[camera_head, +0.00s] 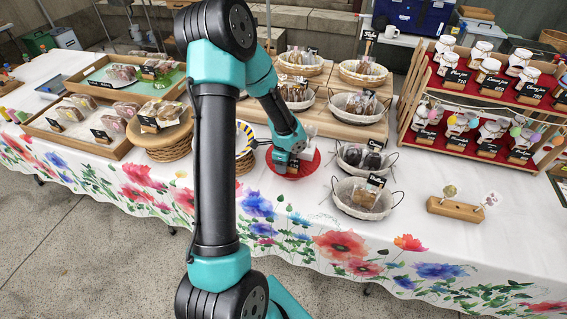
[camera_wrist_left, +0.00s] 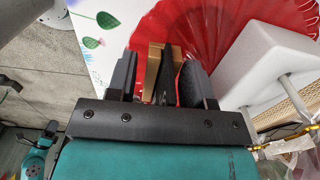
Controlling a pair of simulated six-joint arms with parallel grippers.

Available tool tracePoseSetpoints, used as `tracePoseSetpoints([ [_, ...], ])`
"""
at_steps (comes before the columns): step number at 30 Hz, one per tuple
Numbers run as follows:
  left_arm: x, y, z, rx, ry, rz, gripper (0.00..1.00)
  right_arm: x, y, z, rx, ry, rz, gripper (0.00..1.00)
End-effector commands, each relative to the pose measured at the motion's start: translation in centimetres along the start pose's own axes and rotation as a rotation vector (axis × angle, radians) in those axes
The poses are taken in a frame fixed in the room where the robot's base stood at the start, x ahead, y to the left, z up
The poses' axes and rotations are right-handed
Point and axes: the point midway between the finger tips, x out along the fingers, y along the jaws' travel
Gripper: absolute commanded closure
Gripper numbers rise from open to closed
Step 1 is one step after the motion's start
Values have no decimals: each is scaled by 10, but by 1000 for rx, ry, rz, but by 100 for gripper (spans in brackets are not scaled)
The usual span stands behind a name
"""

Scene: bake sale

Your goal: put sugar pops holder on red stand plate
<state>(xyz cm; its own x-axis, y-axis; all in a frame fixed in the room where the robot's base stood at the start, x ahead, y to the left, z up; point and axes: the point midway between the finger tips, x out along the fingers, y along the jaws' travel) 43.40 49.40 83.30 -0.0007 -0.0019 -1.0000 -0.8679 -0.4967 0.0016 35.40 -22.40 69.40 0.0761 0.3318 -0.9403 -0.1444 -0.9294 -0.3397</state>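The sugar pops holder (camera_head: 457,209), a light wooden block with two pops on sticks, stands on the white cloth at the right front in the head view. The red stand plate (camera_head: 309,161) is at mid-table, partly hidden by my left gripper (camera_head: 290,162). The plate's fluted red surface (camera_wrist_left: 215,25) also fills the top of the left wrist view. There the left gripper (camera_wrist_left: 160,78) has its fingers apart, with a small brown wooden piece (camera_wrist_left: 153,66) and a black card between or beyond them; a grip on it does not show. My right gripper is not in view.
White baskets (camera_head: 363,197) stand right of the plate. A tiered jar rack (camera_head: 470,100) is at the back right, and a wicker stand (camera_head: 160,145) is at the left. A white block with pale rods (camera_wrist_left: 275,65) is beside the plate. Cloth around the holder is clear.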

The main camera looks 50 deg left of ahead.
Motion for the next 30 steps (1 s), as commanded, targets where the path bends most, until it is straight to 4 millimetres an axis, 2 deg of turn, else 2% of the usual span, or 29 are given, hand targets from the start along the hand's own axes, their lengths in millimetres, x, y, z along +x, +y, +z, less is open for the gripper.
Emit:
tracePoseSetpoints([
  [3,0,0,0,0,0,0,44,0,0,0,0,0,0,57],
  [11,-1,0,0,0,0,-1,44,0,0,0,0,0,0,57],
  [16,-11,-1,0,0,-1,-4,44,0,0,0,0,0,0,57],
  [22,-38,-1,0,0,1,-5,44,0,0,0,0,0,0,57],
  [30,-90,-1,0,0,1,-6,44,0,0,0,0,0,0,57],
])
